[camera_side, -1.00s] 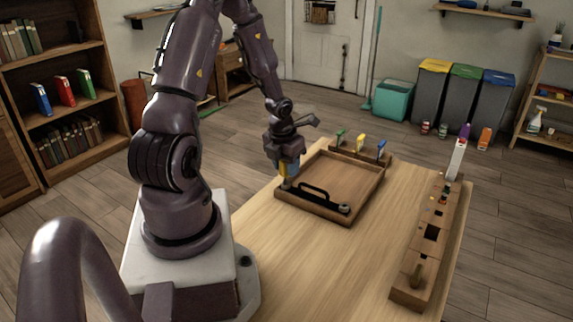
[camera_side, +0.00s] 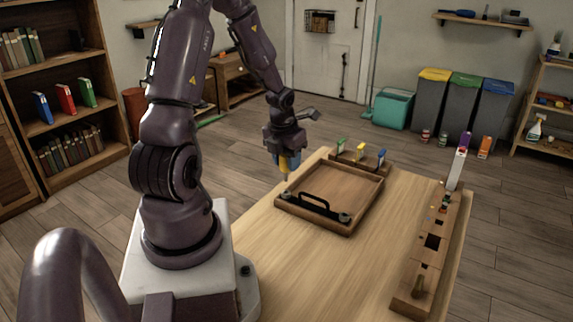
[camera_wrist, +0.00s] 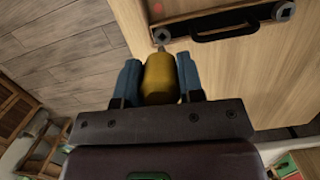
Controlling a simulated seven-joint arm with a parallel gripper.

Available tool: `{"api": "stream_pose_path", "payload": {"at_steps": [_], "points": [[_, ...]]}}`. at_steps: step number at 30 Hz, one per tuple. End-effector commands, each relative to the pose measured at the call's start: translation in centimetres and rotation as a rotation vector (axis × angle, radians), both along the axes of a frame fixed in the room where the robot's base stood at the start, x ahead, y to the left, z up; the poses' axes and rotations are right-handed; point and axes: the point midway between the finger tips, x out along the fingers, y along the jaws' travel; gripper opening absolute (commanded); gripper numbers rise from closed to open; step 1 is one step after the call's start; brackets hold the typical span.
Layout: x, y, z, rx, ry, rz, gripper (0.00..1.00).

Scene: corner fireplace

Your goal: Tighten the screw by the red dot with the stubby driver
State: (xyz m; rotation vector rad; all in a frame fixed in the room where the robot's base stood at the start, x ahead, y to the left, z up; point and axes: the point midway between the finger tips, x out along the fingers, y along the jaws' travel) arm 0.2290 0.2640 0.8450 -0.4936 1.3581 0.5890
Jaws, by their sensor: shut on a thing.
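My gripper (camera_side: 289,161) is shut on the stubby driver (camera_wrist: 160,78), which has a yellow handle and a short shank pointing down. The driver also shows in the side view (camera_side: 291,164). Its tip is above the left near corner of the wooden tray (camera_side: 316,227), seemingly clear of it. In the wrist view, a round grey screw head (camera_wrist: 167,33) lies just beyond the tip, at one end of the black handle (camera_wrist: 225,29). A red dot (camera_wrist: 158,7) is close to it. A second screw head (camera_wrist: 284,11) sits at the handle's other end.
A wooden rack (camera_side: 359,158) with green, yellow and blue-handled tools stands behind the tray. A long wooden block with slots (camera_side: 411,285) lies along the table's right side. The table (camera_side: 300,268) is clear in front of the tray.

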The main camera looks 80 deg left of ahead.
Motion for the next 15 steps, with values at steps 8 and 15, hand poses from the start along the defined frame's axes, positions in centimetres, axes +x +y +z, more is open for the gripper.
{"api": "stream_pose_path", "payload": {"at_steps": [8, 15], "points": [[0.04, -0.07, 0.7, 0.0, 0.0, 0.0, 0.16], [0.06, -0.08, 0.69, 0.0, 0.0, 0.009, 0.16]]}}
